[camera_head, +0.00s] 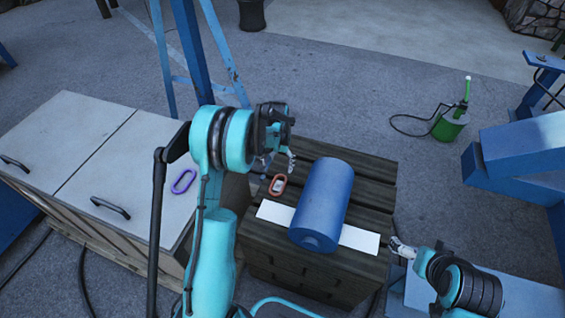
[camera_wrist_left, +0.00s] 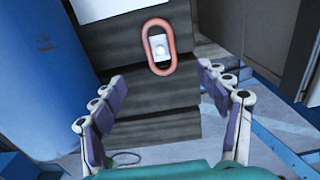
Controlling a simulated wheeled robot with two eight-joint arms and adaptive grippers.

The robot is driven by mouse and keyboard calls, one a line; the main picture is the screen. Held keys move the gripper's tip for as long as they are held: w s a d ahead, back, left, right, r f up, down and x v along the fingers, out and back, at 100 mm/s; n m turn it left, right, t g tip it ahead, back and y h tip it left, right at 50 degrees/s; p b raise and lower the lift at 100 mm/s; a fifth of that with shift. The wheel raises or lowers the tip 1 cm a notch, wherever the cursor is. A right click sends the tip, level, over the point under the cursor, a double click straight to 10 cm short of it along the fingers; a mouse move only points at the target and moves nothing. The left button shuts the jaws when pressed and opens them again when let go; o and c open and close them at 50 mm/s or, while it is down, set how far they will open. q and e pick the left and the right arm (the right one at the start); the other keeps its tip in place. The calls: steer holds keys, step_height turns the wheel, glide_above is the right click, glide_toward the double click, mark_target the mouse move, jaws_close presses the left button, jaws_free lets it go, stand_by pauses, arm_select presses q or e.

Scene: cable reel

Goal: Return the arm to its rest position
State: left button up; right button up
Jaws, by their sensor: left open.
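My left arm comes up from the bottom of the head view. Its gripper (camera_head: 279,160) hangs above the dark wooden crate (camera_head: 375,195), left of the blue cylinder (camera_head: 322,200). In the left wrist view the left gripper's fingers (camera_wrist_left: 162,88) are spread wide with nothing between them. An orange-red oval ring (camera_head: 278,185) with a small white piece inside lies on the crate below this gripper; it also shows in the wrist view (camera_wrist_left: 151,60). My right gripper (camera_head: 402,249) is low at the right, beside the crate; its finger opening is unclear.
The blue cylinder lies across a white strip (camera_head: 360,239) on the crate. A pale-topped cabinet (camera_head: 75,135) with a purple oval ring (camera_head: 184,181) stands at left. Blue frames stand behind and at right. A green canister (camera_head: 450,124) is on the open floor.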

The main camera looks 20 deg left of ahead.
arm_select(q)
steer(key=shift+r, duration=0.25)
steer(key=s+d+r+t, duration=0.25)
steer(key=s+r, duration=0.25)
steer(key=r, duration=0.3)
steer(key=s+d+r+t, duration=0.1)
steer(key=s+d+r, duration=0.3)
steer(key=r, duration=0.4)
steer(key=s+d+r+t, duration=0.1)
steer(key=s+d+t, duration=0.1)
steer(key=s, duration=0.6)
steer(key=s+d+r+t, duration=0.1)
steer(key=s+d+r, duration=0.1)
steer(key=s, duration=0.6)
steer(key=shift+d+r+m+t, duration=0.3)
steer(key=shift+d+t, duration=0.05)
steer(key=shift+d, duration=0.05)
